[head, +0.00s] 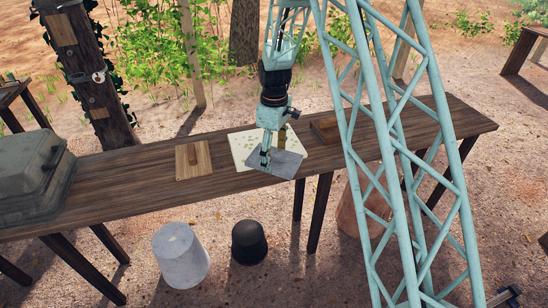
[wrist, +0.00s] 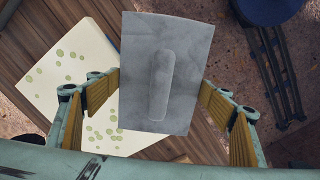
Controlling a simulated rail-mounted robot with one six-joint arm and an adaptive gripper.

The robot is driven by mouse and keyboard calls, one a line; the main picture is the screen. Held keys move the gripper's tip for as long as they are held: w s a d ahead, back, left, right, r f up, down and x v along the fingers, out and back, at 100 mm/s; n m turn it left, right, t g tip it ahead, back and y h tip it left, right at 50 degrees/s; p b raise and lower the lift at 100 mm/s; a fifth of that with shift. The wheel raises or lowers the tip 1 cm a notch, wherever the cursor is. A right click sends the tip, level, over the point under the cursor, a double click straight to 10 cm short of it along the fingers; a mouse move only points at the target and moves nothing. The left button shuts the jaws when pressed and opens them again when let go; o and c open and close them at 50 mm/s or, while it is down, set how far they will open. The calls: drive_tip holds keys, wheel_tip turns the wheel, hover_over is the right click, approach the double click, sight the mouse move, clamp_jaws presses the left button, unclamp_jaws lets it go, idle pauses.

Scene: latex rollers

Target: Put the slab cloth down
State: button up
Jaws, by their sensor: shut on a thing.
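The slab cloth, a flat grey rectangle (head: 284,164) with a raised bar along its middle, is in my gripper (head: 266,156) over the table's front edge. In the wrist view the slab cloth (wrist: 190,40) lies between the two fingers (wrist: 160,85), which are closed in on its raised middle or sides; the exact contact is not clear. A cream sheet with green spots (head: 243,146) lies on the table behind and left of it. The spotted sheet also shows in the wrist view (wrist: 70,75), partly covered by the slab cloth. The height above the table is hard to tell.
The long wooden table (head: 130,185) is bare between a wooden board with a small block (head: 193,160) and a grey-green case (head: 30,175). A brown block (head: 324,130) sits right of the sheet. A white bucket (head: 180,257) and black bucket (head: 249,244) stand on the ground in front.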

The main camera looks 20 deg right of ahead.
drive_tip(key=m+b, duration=0.1)
drive_tip(key=m, duration=0.2)
drive_tip(key=m+b, duration=0.1)
drive_tip(key=m, duration=0.1)
drive_tip(key=shift+s+m, duration=0.4)
drive_tip(key=m, duration=0.2)
drive_tip(key=m+b, duration=0.1)
drive_tip(key=m, duration=0.1)
drive_tip(key=shift+s, duration=0.3)
drive_tip(key=shift+d, duration=0.1)
